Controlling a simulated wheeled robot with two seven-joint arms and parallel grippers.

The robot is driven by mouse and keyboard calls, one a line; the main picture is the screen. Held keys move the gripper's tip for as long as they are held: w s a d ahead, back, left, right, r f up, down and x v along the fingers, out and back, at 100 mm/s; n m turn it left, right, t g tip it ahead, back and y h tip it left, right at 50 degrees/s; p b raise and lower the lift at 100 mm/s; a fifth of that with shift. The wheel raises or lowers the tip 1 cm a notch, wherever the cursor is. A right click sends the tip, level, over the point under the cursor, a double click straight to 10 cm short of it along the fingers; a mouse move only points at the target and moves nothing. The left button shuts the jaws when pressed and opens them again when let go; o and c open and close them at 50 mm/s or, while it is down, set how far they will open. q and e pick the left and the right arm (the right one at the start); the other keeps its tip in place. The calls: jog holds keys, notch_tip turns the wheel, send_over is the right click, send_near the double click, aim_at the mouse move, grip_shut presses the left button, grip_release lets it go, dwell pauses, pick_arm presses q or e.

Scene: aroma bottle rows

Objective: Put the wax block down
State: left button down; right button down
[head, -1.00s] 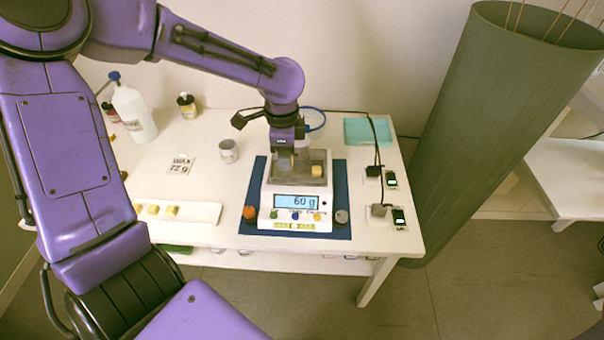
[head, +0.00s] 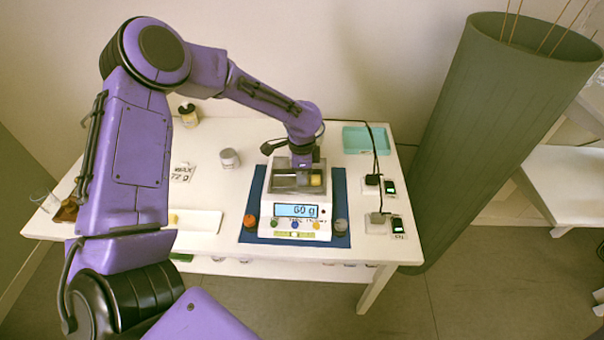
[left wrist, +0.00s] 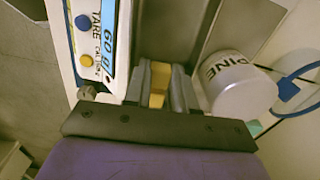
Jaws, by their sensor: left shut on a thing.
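My left gripper (head: 303,163) is low over the grey pan (head: 284,181) of the white scale, pointing down. In the left wrist view its fingers (left wrist: 160,78) are shut on a yellow wax block (left wrist: 157,98). More yellow shows just beyond it, and I cannot tell whether that is a second block. In the head view a yellow block (head: 316,180) shows on the pan's right part, close to the fingers. The scale's display (head: 297,210) reads 60 g. Whether the held block touches the pan is hidden. My right gripper is not in view.
The scale stands on a blue mat (head: 340,190) with small weights at its front. A white tray (head: 205,221) and a grey tin (head: 229,158) are to the left. A teal tray (head: 364,140) lies at the back right.

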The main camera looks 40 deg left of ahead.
pick_arm(q)
jog(key=c, duration=1.2)
grip_release()
notch_tip(320, 180, up, 12)
jog(key=shift+r, duration=0.15)
